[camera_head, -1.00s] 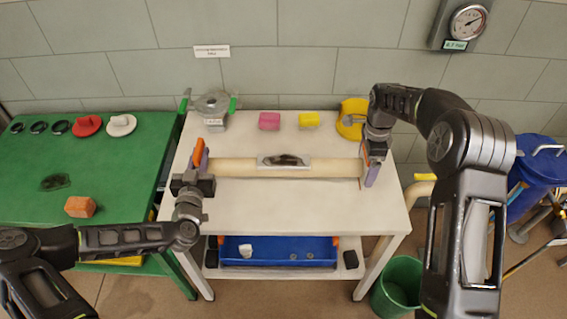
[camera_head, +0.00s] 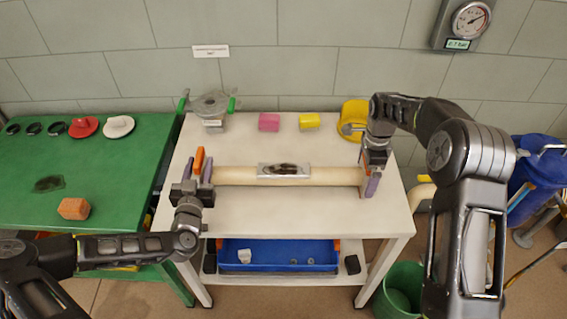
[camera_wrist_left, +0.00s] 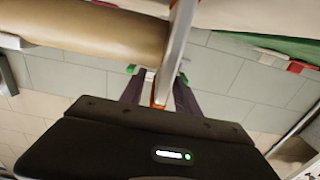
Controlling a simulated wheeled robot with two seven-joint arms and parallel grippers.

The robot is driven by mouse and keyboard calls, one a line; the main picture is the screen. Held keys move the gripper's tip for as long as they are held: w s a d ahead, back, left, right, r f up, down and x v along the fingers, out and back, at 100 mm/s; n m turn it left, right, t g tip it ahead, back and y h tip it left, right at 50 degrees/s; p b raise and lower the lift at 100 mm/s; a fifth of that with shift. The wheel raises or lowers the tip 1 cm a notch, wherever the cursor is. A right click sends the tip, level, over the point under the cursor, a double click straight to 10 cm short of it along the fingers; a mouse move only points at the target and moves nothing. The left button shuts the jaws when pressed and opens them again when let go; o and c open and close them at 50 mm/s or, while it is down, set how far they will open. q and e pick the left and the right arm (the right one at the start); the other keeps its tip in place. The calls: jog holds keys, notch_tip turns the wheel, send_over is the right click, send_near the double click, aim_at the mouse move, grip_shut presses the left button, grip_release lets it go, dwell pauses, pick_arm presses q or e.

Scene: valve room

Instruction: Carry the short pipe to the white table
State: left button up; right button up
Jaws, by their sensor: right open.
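The short pipe (camera_head: 240,176) is a beige tube with a flange at each end and a grey, dark-stained plate on its middle. It lies across the white table (camera_head: 270,215) and appears to rest on it. My left gripper (camera_head: 202,168) is at the pipe's left end, its fingers apart on either side of the flange. The left wrist view shows the flange edge (camera_wrist_left: 177,50) between the spread fingers (camera_wrist_left: 158,92). My right gripper (camera_head: 369,172) is open at the right end, by that flange.
A valve part with green handles (camera_head: 212,103), a pink block (camera_head: 269,122), a yellow block (camera_head: 309,121) and a yellow ring-like part (camera_head: 353,115) stand along the table's back. A green table (camera_head: 110,185) is left. A blue tray (camera_head: 279,258) sits below; a green bucket (camera_head: 400,285) stands right.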

pick_arm(q)
jog(key=s, duration=1.1)
jog(key=shift+s, duration=0.35)
pick_arm(e)
jog(key=shift+r, duration=0.15)
notch_tip(320, 180, up, 12)
jog(key=shift+f, duration=0.1)
